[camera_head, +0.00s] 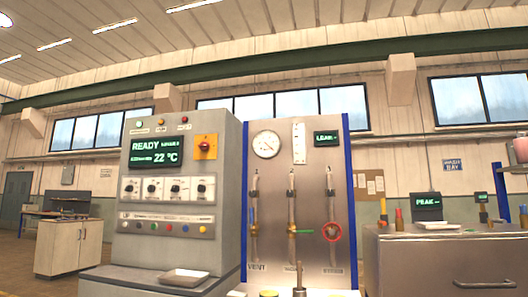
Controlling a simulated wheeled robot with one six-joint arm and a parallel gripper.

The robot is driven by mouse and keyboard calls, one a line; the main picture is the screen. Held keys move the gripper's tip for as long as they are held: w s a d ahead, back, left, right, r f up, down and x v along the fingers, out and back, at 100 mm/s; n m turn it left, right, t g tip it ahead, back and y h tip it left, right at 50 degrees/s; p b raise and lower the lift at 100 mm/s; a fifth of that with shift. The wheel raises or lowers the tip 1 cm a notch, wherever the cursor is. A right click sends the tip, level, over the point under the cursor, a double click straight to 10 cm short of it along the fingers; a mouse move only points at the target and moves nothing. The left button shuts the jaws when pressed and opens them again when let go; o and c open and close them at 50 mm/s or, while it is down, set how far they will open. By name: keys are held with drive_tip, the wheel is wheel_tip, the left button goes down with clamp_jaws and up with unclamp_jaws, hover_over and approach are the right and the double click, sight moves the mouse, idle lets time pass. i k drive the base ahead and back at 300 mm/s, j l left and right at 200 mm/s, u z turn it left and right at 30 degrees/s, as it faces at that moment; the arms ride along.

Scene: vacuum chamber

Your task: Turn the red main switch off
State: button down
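The red main switch (205,146) is a small red knob on a yellow square plate. It sits at the upper right of the grey control cabinet's front face (188,248). Its exact turn position is too small to tell. The cabinet's screen (156,152) is lit and reads READY and 22 °C. My gripper is not in view, and nothing is seen touching the switch.
A steel panel (270,185) with a gauge, pipes, valves and a red handwheel (331,231) stands right of the cabinet. A white tray (186,277) lies at the cabinet's foot. A steel bench (440,262) is at the right. A small cabinet (68,249) stands at the left.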

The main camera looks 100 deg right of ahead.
sight(204, 146)
drive_tip(key=z, duration=2.7)
